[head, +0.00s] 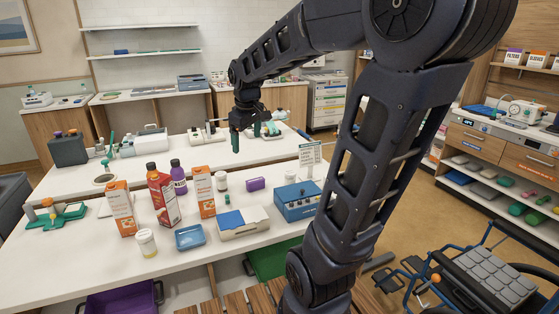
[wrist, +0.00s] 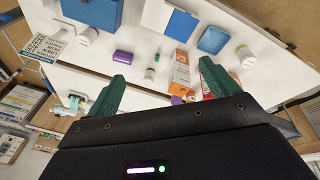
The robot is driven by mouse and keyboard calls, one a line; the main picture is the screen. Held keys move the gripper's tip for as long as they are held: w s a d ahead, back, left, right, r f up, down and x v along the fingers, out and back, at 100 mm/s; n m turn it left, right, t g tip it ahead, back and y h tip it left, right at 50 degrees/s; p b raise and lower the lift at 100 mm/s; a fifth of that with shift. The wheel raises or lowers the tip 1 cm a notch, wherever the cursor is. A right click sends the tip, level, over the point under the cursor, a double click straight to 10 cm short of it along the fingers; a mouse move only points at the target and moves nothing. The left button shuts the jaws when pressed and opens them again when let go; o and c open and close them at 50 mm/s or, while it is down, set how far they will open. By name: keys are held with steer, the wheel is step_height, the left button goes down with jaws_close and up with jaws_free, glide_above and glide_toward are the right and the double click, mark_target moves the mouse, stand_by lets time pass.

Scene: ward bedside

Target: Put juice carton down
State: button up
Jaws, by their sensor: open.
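Two orange-and-white cartons stand upright on the white table: one at the left (head: 122,210) and one nearer the middle (head: 206,193). A red carton-shaped container (head: 162,197) stands between them. I cannot tell which of these is the juice carton. My gripper (head: 246,138) is open, with green fingers pointing down, above the far part of the tables and apart from the cartons. In the wrist view my gripper (wrist: 163,75) has nothing between its fingers. One orange-and-white carton (wrist: 180,75) shows beyond them, near the right finger, which partly hides things behind it.
A purple bottle (head: 178,178), a white-capped jar (head: 147,243), a blue tray (head: 190,237), a box with a blue top (head: 243,225), a purple box (head: 255,184) and a blue case (head: 296,201) crowd the near table. A bare strip lies along its front left edge.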

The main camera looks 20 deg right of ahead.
steer(key=s+d+f+m+t, duration=0.1)
steer(key=s+d+m, duration=0.1)
steer(key=s, duration=0.5)
steer(key=s+d+f+m, duration=0.1)
steer(key=s+d+m, duration=0.2)
steer(key=s+m, duration=0.2)
steer(key=s, duration=0.2)
steer(key=shift+s+t, duration=0.3)
steer(key=shift+t, duration=0.1)
steer(key=shift+f, duration=0.1)
